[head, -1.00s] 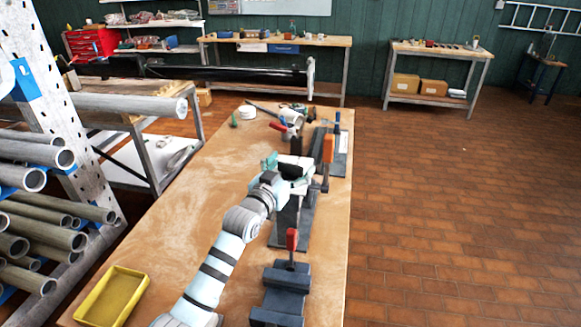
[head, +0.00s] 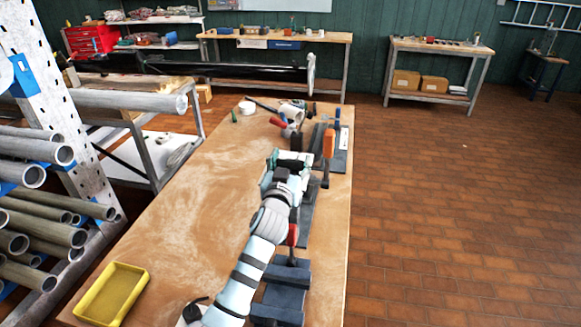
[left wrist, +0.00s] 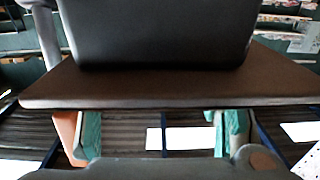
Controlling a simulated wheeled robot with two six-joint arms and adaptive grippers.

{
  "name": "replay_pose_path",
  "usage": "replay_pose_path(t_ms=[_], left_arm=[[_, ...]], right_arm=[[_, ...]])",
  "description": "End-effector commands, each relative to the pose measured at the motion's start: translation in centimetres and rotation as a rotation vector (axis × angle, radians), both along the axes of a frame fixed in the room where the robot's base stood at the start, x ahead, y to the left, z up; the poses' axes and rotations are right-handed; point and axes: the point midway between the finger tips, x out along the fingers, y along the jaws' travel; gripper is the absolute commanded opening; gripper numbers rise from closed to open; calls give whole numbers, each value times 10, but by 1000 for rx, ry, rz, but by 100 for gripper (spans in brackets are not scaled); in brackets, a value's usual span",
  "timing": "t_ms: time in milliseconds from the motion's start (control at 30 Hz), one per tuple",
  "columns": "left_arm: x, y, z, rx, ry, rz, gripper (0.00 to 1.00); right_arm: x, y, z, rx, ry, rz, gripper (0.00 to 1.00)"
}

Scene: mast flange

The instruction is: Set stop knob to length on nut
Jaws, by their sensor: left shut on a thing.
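My left gripper (head: 288,163) is over the dark fixture (head: 308,203) near the right edge of the long bench. Its teal fingers also show in the left wrist view (left wrist: 160,133), apart from each other. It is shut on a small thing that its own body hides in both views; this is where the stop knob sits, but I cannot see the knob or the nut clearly. My right gripper is in neither view.
A red handle (head: 292,235) and a dark vise-like block (head: 280,290) are close under my left arm. A yellow tray (head: 110,294) lies at the near left of the bench (head: 190,215). A pipe rack (head: 50,200) stands left. The bench's middle left is clear.

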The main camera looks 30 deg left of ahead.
Motion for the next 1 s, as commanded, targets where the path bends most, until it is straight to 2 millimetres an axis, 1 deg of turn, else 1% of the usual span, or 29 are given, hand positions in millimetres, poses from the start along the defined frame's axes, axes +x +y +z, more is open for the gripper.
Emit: replay_pose_path(t_ms=[33,200,233,333,367,633,733,767,867,1000], left_arm=[[0,0,-3,-4,7,1,31],[0,0,-2,-5,10,0,31],[0,0,-2,-5,10,0,62],[0,0,-2,-4,10,0,78],[0,0,-2,-4,9,0,80],[0,0,-1,-2,9,-1,80],[-6,-2,-1,-2,9,-1,80],[-10,-3,-2,-3,10,-1,80],[-30,-9,-2,-4,9,-2,80],[-69,-20,-2,-5,8,-2,80]], right_arm=[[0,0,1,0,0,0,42],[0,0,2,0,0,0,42],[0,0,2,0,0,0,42],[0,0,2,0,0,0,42],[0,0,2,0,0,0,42],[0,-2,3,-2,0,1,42],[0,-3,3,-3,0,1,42],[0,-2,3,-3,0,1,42],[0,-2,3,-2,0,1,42],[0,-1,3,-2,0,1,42]])
